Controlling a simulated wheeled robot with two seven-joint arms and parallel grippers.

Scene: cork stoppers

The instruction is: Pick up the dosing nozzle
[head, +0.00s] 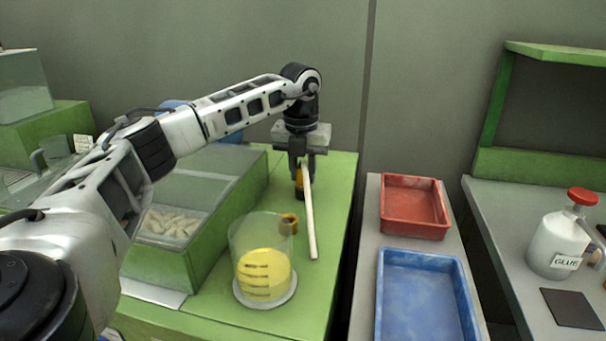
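My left gripper (302,172) points down over the green bench top at its far right part. Right at its fingers is a small upright dark and amber piece (299,182), partly hidden by them; I cannot tell if the fingers touch it. A long pale rod (309,222) slants down from the fingers toward the front. A small brass-coloured piece (289,223) shows by the beaker's right rim. I cannot tell for sure which of these small pieces is the dosing nozzle. My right gripper is out of view.
A clear beaker (262,272) with yellow contents stands on the green bench (325,190). A bin of corks (172,222) is to its left. Red (413,206) and blue (421,298) trays and a glue jug (557,243) are to the right.

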